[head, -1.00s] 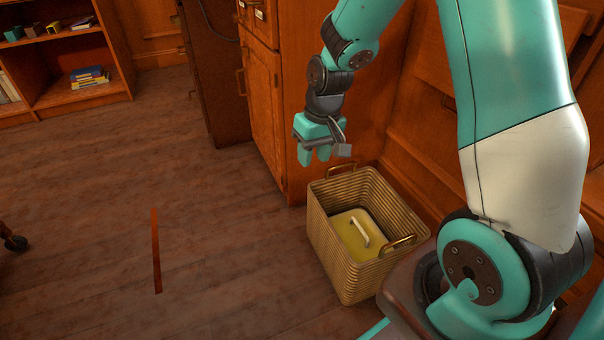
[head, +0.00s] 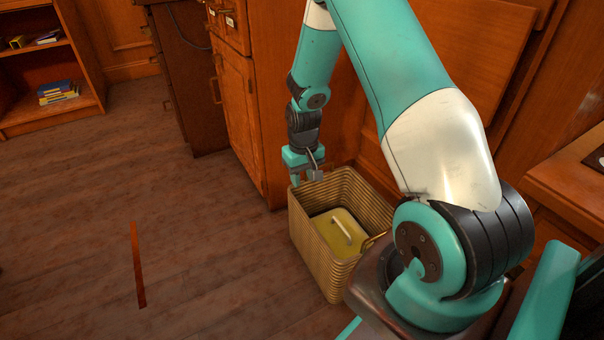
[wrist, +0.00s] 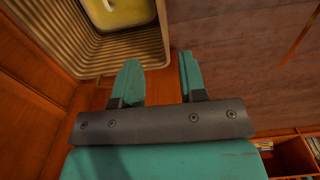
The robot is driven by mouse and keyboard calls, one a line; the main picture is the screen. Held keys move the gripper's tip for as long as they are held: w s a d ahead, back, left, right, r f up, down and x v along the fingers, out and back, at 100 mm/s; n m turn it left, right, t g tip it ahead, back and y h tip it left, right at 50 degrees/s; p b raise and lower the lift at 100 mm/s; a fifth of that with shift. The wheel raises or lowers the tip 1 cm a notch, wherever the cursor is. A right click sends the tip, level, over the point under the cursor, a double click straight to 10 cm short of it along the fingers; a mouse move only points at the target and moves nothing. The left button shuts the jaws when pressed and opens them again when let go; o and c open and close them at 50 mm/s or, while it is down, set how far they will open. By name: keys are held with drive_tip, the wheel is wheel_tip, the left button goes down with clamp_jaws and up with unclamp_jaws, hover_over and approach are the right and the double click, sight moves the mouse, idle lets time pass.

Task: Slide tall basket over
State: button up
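The tall woven basket (head: 318,255) stands upright on the floor between the wooden cabinet and my arm's base. A yellow-green lid-like thing with a pale handle (head: 340,228) lies inside it. The basket's near handle (head: 375,240) is partly hidden by my arm; its far handle is hidden around my gripper. My gripper (head: 303,180) points down at the basket's far rim. In the wrist view my gripper (wrist: 158,62) has its two fingers apart, with the basket's rim (wrist: 110,68) close to the left fingertip. Contact cannot be told. Nothing is seen held.
A wooden cabinet (head: 240,120) stands close behind the basket, and panelling runs along its right. An orange-red strip (head: 138,265) lies on the floor to the left. The floor between strip and basket is clear. A bookshelf (head: 50,110) stands at the far left.

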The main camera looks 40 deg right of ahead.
sight(303, 211)
wheel_tip(303, 211, down, 16)
drive_tip(key=b, duration=0.8)
clamp_jaws()
